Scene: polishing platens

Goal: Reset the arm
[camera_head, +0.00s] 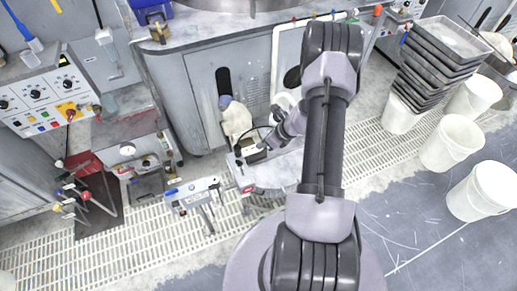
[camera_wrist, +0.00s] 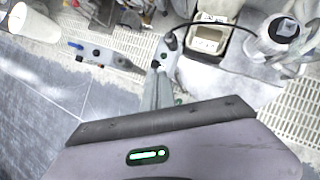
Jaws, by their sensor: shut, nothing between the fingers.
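My arm rises in the middle of the head view and bends back down at its elbow, with the wrist hanging left of the upper arm.
A control box (camera_head: 45,98) and a tool stand (camera_head: 195,187) are at left. A grey machine cabinet (camera_head: 205,85) stands behind the gripper. Stacked grey trays (camera_head: 437,60) and white buckets (camera_head: 452,143) are at right. Blue-grey floor (camera_head: 440,250) is open at lower right.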

